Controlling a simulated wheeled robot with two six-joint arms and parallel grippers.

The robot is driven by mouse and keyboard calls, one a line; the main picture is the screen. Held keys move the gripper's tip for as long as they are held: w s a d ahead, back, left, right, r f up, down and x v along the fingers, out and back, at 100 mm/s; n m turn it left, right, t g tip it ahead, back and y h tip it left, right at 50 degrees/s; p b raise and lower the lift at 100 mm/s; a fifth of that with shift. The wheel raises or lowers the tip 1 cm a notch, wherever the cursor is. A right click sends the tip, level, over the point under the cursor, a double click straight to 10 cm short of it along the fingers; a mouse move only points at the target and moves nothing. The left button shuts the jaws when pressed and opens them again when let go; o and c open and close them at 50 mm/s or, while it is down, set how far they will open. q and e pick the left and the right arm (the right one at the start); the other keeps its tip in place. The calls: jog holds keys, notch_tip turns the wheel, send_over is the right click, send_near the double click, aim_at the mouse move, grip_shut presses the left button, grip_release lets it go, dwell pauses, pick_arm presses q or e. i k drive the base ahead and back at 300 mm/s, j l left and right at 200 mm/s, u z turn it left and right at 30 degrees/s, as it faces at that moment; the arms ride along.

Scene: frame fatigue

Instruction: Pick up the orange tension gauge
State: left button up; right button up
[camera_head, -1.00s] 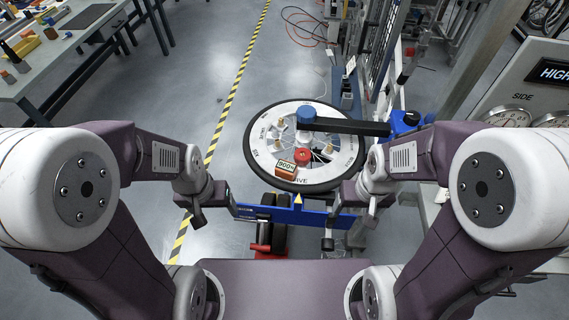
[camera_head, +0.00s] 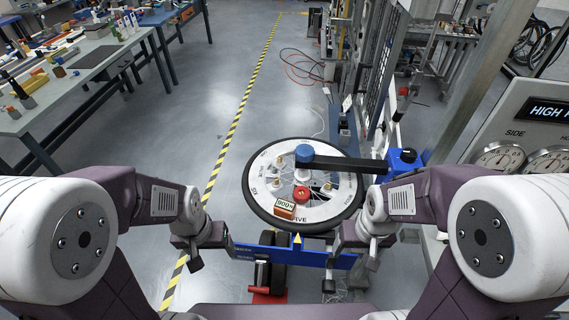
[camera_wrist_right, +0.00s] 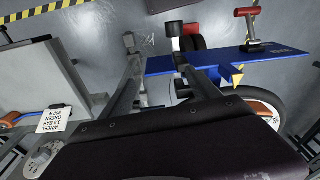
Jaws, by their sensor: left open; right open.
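A small orange block (camera_head: 285,211) with a pale face reading 900 lies on the near part of the spoked wheel (camera_head: 262,217). An orange piece also shows at the wheel in the right wrist view (camera_wrist_right: 262,108). Another orange and blue object (camera_wrist_right: 14,116) is at the left of that view, beside a white tag. I cannot tell for certain which is the tension gauge. My left gripper (camera_head: 187,252) is open and empty, left of the wheel's near edge. My right gripper (camera_head: 355,254) is open and empty near the wheel's near right side; its fingers also show in the right wrist view (camera_wrist_right: 154,40).
A blue bar (camera_head: 300,256) runs in front of the wheel. A black arm (camera_head: 345,165) with a blue knob (camera_head: 304,153) crosses above it. A red knob (camera_head: 301,194) sits near the hub. A gauge panel (camera_head: 520,130) stands right, a workbench (camera_head: 70,80) far left. Floor left is clear.

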aim_at(283, 208)
jog(key=i+l+u, duration=0.1)
jog(key=u, duration=0.35)
jog(key=l+u, duration=0.45)
jog(key=i+j, duration=0.05)
jog(key=j, duration=0.05)
